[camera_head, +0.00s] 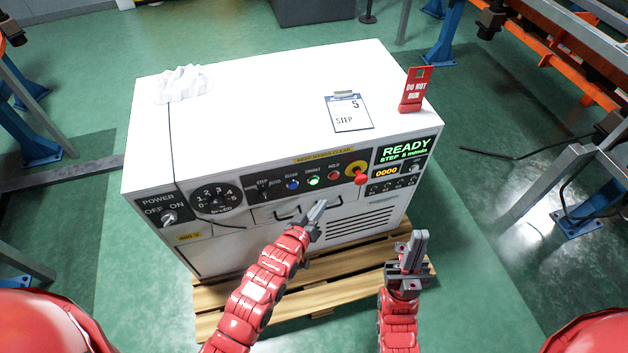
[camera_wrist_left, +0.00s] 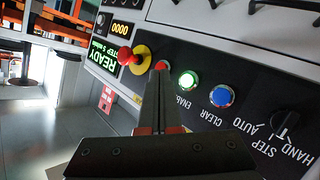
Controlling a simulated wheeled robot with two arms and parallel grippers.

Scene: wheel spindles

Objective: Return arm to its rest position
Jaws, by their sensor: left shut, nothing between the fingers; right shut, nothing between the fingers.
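The white control cabinet (camera_head: 270,95) stands in front of me with a black button panel (camera_head: 240,197) on its near face. My left gripper (camera_head: 317,210) is shut and empty. Its fingertips are in front of the panel, below the lit green button (camera_head: 314,181). In the left wrist view the closed fingertips (camera_wrist_left: 162,78) overlap the red button's place, between the green button (camera_wrist_left: 188,80) and the red emergency stop (camera_wrist_left: 126,56); I cannot tell whether they touch the panel. My right gripper (camera_head: 413,245) is shut and empty, to the right and in front of the cabinet.
The display (camera_head: 406,149) reads READY, STEP 5. A note card (camera_head: 349,112) and a red DO NOT RUN tag (camera_head: 415,89) are on the cabinet top. A drawer handle (camera_head: 294,215) lies close to my left gripper.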

